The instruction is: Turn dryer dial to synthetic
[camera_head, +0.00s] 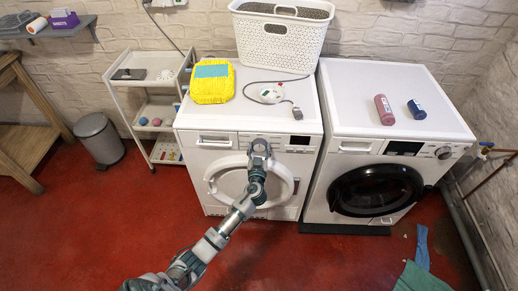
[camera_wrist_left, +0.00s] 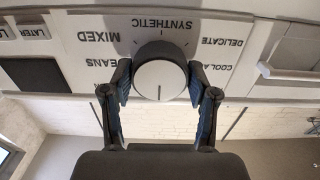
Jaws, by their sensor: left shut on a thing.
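The dryer (camera_head: 215,185) is the white machine on the left, its round door partly behind my left arm. My left gripper (camera_head: 259,147) is at its front panel, covering the dial in the head view. In the left wrist view, the dial (camera_wrist_left: 160,80) is a round grey knob, and my left gripper (camera_wrist_left: 160,88) has one finger against each side of it. A short dark line on the knob face points down in that picture, away from the upside-down SYNTHETIC label (camera_wrist_left: 162,24). MIXED (camera_wrist_left: 99,37) and DELICATE (camera_wrist_left: 223,42) labels flank it. My right gripper is not in view.
A second white machine (camera_head: 395,85) with a dark door stands to the right. A white cart (camera_head: 140,90) stands left. Red floor in front is mostly clear.

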